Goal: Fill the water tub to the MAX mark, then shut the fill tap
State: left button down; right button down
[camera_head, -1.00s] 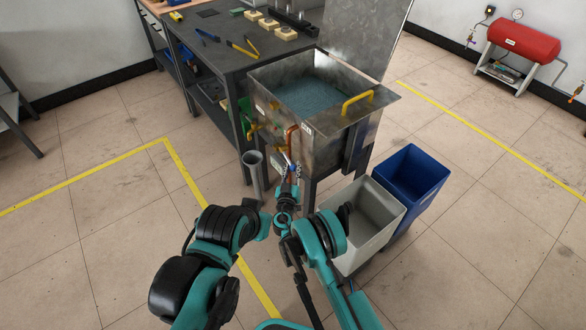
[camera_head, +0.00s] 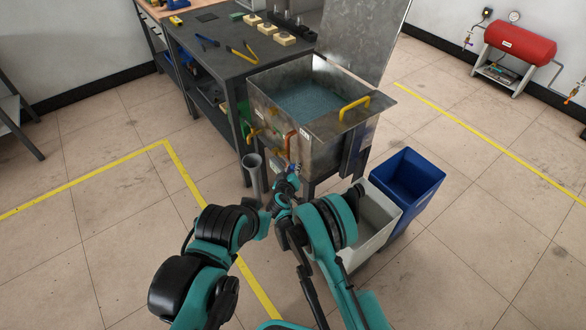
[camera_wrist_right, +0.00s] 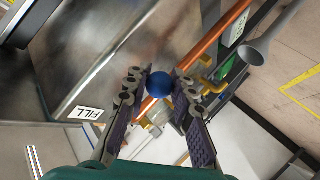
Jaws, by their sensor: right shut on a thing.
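The metal water tub (camera_head: 268,112) stands open, with blue-grey water (camera_head: 308,98) inside; I cannot read a MAX mark. A white FILL label (camera_wrist_right: 85,113) is on the tub's front in the right wrist view. My right gripper (camera_wrist_right: 160,84) is shut around a round blue knob (camera_wrist_right: 160,88), just in front of the tub's lower front. In the head view that gripper (camera_head: 291,178) is small and its grip is hard to see. My left arm is folded at lower left; its gripper (camera_head: 264,224) is partly hidden and its fingers do not show clearly.
A grey bin (camera_head: 378,212) and a blue bin (camera_head: 410,178) stand right of the tub. A workbench (camera_head: 215,52) with tools adjoins the tub. A copper pipe (camera_wrist_right: 208,48) runs near my right gripper.

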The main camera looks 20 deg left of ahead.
jog(key=shift+w+r, duration=0.1)
jog(key=shift+r, duration=0.25)
jog(key=c, duration=1.3)
grip_release()
jog(key=shift+o, duration=0.2)
jog(key=v, duration=1.2)
jog(key=shift+w+a+r, duration=0.1)
